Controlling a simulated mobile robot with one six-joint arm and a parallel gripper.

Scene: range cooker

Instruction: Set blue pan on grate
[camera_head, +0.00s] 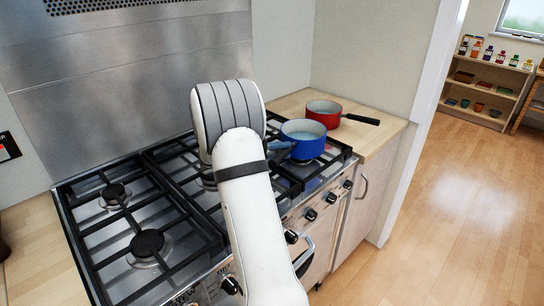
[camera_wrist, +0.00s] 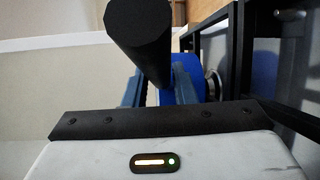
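The blue pan (camera_head: 303,140) is at the right end of the cooker, over the right-hand grate (camera_head: 318,178). It looks upright; I cannot tell whether its base touches the bars. In the wrist view the blue pan (camera_wrist: 195,76) shows partly behind my fingers, beside black grate bars (camera_wrist: 240,50). Its black handle (camera_wrist: 140,42) points back towards the wrist camera. My gripper (camera_wrist: 158,88) has a finger on each side of the handle and appears shut on it. In the head view my arm hides the handle and most of my gripper (camera_head: 282,147).
A red pan (camera_head: 324,112) stands on the wooden counter (camera_head: 375,138) right behind the blue pan, its black handle pointing right. The left grates (camera_head: 135,215) are empty. A steel backsplash (camera_head: 130,85) rises behind the cooker, with knobs (camera_head: 311,215) along its front.

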